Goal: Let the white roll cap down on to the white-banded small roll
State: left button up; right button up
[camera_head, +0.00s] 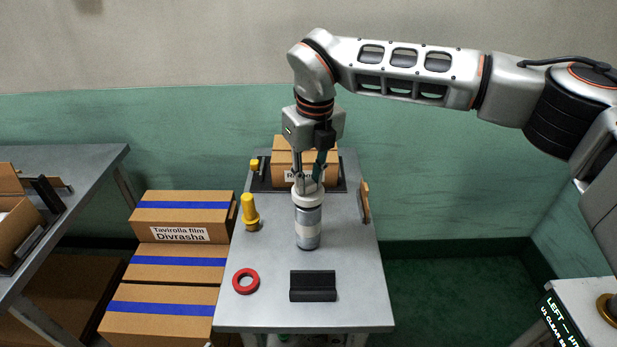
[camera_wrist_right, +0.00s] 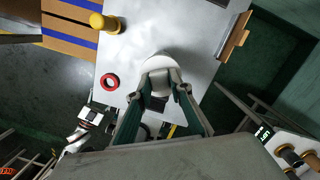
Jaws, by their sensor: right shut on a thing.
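The white-banded small roll (camera_head: 308,232) stands upright on the grey table, a grey cylinder with a white band around its middle. The white roll cap (camera_head: 308,197) is at the top of the roll, in line with it; I cannot tell whether it rests fully on it. My right gripper (camera_head: 308,186) points down and is shut on the cap from above. In the right wrist view the cap (camera_wrist_right: 161,76) sits between the fingers of my right gripper (camera_wrist_right: 161,88) and hides most of the roll.
On the table (camera_head: 350,300) are a red ring (camera_head: 246,281), a black block (camera_head: 313,286), a yellow-topped peg (camera_head: 249,212) and a wooden piece (camera_head: 365,203) at the right edge. A cardboard box (camera_head: 290,160) stands behind. Stacked film boxes (camera_head: 180,262) are at left.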

jog(key=shift+f+b, duration=0.6)
jog(key=shift+f, duration=0.6)
dwell(0.6)
jog(key=o, duration=1)
jog(key=o, duration=0.5)
jog(key=shift+r, duration=0.1)
jog(key=shift+r+p, duration=2.2)
jog(key=shift+r, duration=1.25)
